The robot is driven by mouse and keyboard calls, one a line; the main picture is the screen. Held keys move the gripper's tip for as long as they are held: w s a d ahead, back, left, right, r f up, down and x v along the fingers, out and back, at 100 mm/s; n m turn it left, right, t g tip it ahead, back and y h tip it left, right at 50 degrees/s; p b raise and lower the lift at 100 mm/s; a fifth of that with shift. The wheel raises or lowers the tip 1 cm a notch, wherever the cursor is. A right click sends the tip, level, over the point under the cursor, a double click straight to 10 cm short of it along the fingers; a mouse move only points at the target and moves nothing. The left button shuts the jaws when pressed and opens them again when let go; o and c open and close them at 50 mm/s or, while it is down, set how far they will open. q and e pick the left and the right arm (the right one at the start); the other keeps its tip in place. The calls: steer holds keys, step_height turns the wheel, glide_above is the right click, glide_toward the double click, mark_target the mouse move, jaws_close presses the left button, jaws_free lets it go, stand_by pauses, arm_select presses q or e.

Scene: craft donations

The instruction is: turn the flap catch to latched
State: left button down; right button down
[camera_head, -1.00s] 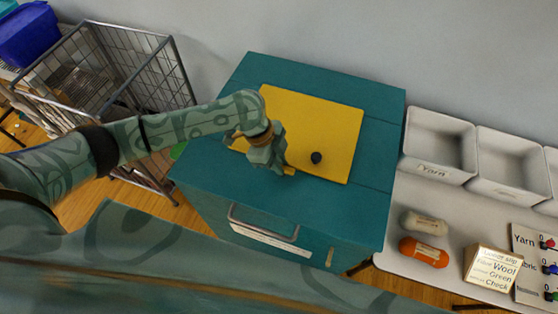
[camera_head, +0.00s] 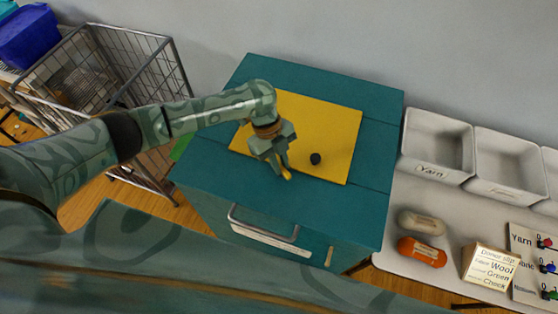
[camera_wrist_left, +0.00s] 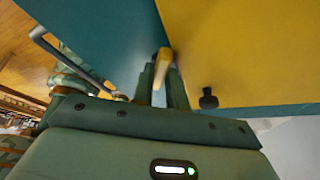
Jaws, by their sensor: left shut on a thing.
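The teal donation box (camera_head: 225,185) has a yellow flap (camera_head: 335,125) on top, which lies flat. A small yellow catch (camera_head: 287,175) is at the flap's front edge. My left gripper (camera_head: 282,166) is over that edge and shut on the catch. In the left wrist view the catch (camera_wrist_left: 163,60) stands between the two fingers (camera_wrist_left: 162,82), at the border of the teal top and yellow flap. The fingers hide part of it, so I cannot tell whether it is latched. A black knob (camera_head: 315,158) on the flap is just right of the gripper. My right gripper is not in view.
A metal handle (camera_head: 262,226) is on the box's front. A wire cart (camera_head: 165,75) stands at the left. On the right a white table holds grey bins (camera_head: 438,140), a beige roll (camera_head: 421,222), an orange roll (camera_head: 421,252) and a cardboard sign (camera_head: 490,265).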

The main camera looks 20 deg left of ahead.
arm_select(q)
steer(key=m, duration=0.2)
steer(key=m+g+y, duration=0.1)
steer(key=m, duration=0.2)
steer(key=shift+w+d+m+y, duration=0.2)
steer(key=shift+m+y, duration=0.1)
steer(key=m+y, duration=0.1)
steer(key=m, duration=0.2)
steer(key=m+y, duration=0.1)
steer(key=m, duration=0.1)
steer(key=shift+d+m+g, duration=0.2)
steer(key=shift+m+g, duration=0.2)
steer(key=c, duration=1.4)
jaws_free()
steer(key=shift+r, duration=0.1)
steer(key=p+v, duration=0.3)
steer(key=v, duration=1.3)
steer(key=shift+w+d, duration=0.2)
steer(key=shift+d, duration=0.15)
steer(key=shift+s, duration=0.1)
